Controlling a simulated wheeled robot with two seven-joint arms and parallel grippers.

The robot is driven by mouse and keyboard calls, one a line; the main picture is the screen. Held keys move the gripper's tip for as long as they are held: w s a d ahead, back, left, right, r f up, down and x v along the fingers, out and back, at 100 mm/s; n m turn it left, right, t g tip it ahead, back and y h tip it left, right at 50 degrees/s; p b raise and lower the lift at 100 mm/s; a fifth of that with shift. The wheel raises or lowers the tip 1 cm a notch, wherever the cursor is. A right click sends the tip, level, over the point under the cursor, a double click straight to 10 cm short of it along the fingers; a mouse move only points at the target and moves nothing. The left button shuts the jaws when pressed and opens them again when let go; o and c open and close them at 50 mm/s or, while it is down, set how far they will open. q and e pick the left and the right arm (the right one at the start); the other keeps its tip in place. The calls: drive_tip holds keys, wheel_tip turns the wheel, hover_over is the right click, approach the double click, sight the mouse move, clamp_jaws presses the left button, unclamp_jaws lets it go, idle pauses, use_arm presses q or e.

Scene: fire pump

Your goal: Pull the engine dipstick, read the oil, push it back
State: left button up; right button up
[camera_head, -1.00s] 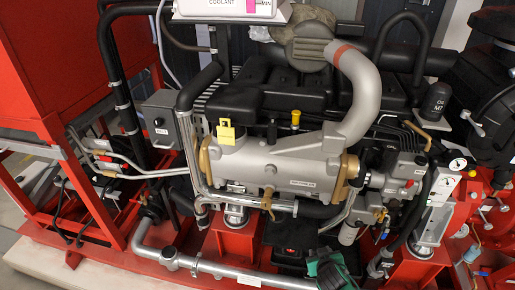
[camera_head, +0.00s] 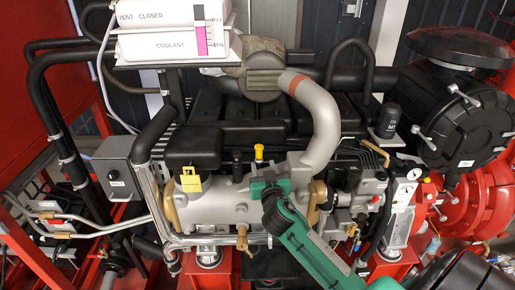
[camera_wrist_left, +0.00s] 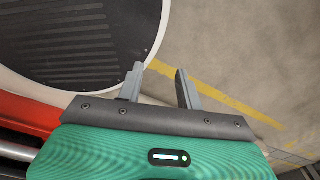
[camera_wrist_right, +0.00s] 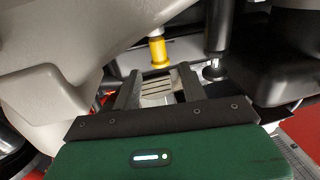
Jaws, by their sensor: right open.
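The engine dipstick, apparently the small yellow handle (camera_head: 259,152), stands upright on top of the grey engine (camera_head: 208,205) in the head view. The yellow handle (camera_wrist_right: 157,50) also shows in the right wrist view, just beyond the fingertips. My right gripper (camera_wrist_right: 158,76) is open and empty, its two fingers apart below the handle in that picture. In the head view its green body lies in front of the engine and hides part of it. My left gripper (camera_wrist_left: 157,70) is open and empty over the floor, and is out of the head view.
A yellow tag (camera_head: 191,180) hangs left of the handle. A thick grey pipe (camera_head: 322,125) curves down at its right. A black rod (camera_wrist_right: 217,28) stands close by in the right wrist view. Bare floor (camera_wrist_left: 240,60) and a dark round plate (camera_wrist_left: 75,40) show under my left gripper.

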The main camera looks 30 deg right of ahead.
sight(260, 153)
drive_tip(key=p+x, duration=0.2)
drive_tip(key=x, duration=0.6)
drive_tip(key=shift+d+r+p, duration=0.1)
drive_tip(key=shift+p, duration=0.3)
drive_tip(key=shift+w+d, duration=0.15)
drive_tip(key=shift+w, duration=0.25)
